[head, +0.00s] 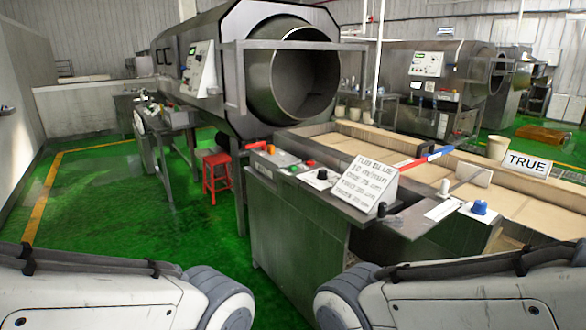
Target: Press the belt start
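A metal control ledge (340,188) runs along the near side of the belt line. I cannot read any label that marks one as the belt start. The wide tan belt (400,158) lies behind the ledge. Neither gripper is in view; only parts of my two arms show along the bottom edge, apart from the ledge.
A blue knob (479,207) tops a box at right, near a "TRUE" sign (527,164). A large steel drum (292,82) opens above the belt's far end. A red stool (216,175) stands left; green floor there is clear.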

